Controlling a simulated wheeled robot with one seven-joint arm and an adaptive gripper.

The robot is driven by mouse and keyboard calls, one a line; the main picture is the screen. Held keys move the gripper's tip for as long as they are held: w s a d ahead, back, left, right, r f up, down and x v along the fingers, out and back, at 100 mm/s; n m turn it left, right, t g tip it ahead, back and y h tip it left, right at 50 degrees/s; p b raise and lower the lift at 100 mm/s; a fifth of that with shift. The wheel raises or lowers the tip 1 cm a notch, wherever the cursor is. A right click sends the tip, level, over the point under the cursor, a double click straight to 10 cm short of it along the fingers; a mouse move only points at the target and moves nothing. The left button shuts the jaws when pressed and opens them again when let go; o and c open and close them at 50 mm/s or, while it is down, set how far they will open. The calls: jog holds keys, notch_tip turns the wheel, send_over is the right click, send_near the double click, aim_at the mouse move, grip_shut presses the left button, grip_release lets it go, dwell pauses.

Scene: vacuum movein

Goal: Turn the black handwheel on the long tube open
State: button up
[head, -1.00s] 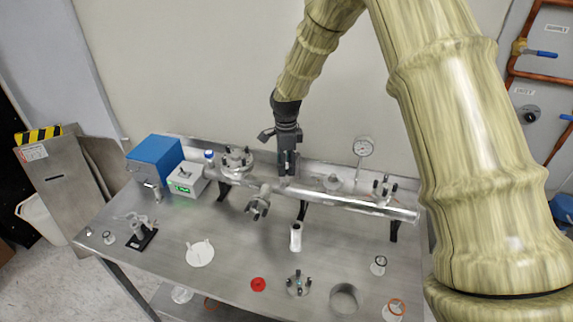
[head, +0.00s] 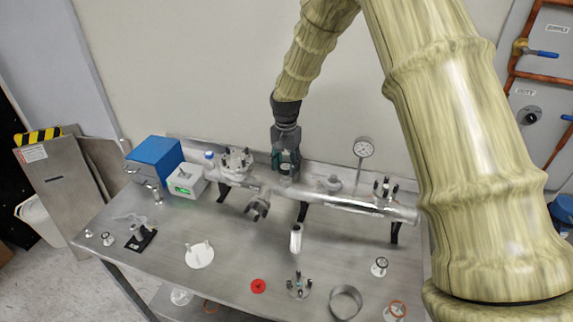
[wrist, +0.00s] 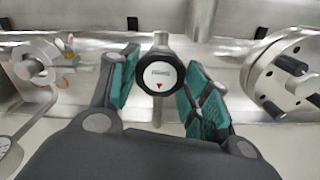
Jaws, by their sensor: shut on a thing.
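The long steel tube (head: 345,203) lies across the bench on black supports. My gripper (head: 287,172) points down at the tube's rear side, left of its middle. In the wrist view the black handwheel (wrist: 160,74) has a white round cap with small lettering and a red triangle mark. It sits between the two teal-padded fingers of my gripper (wrist: 160,88), which is shut on it. In the head view the handwheel is hidden by my gripper.
A bolted flange (head: 238,160) stands on the tube's left end, a gauge (head: 364,148) behind its right part. A blue box (head: 154,161) and a white instrument (head: 187,181) are at the left. Loose parts, including a red disc (head: 258,286), lie along the front.

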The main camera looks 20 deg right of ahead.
jog(key=n, duration=0.4)
jog(key=shift+n, duration=0.3)
jog(key=n, duration=0.4)
jog(key=shift+n, duration=0.3)
jog(key=n, duration=0.4)
jog(key=shift+n, duration=0.3)
jog(key=n, duration=0.4)
jog(key=n+p, duration=0.1)
jog(key=n, duration=0.4)
jog(key=shift+a, duration=0.1)
jog(key=n+p, duration=0.1)
jog(key=n, duration=0.3)
jog(key=shift+s+n, duration=0.1)
jog(key=shift+n, duration=0.2)
jog(key=n, duration=0.4)
jog(key=shift+p, duration=0.35)
jog(key=shift+n+p, duration=0.45)
jog(key=shift+n, duration=2.05)
